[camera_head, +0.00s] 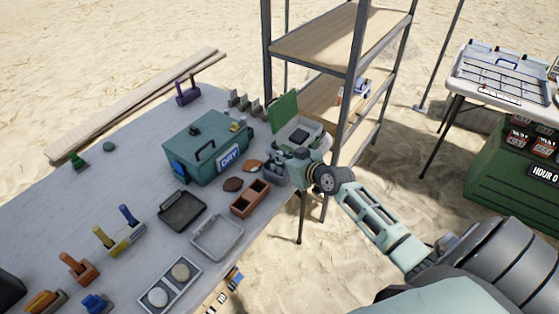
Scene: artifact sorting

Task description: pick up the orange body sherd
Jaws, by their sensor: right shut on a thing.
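The orange body sherd (251,166) shows as a small orange-brown piece near the table's right edge, between the teal DRY box and the reddish-brown divided tray. My right gripper (264,170) reaches in from the right, low over the table, with its fingers at the right side of the sherd. It is shut on the sherd; the fingers' grip is small in the picture and partly hidden. My left gripper is not in view.
The teal DRY box (208,152) stands just left. A darker brown sherd (233,184) and the divided tray (250,199) lie close by. An open box with a green lid (284,113) stands behind my gripper. A metal shelf (357,50) rises beyond the table edge.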

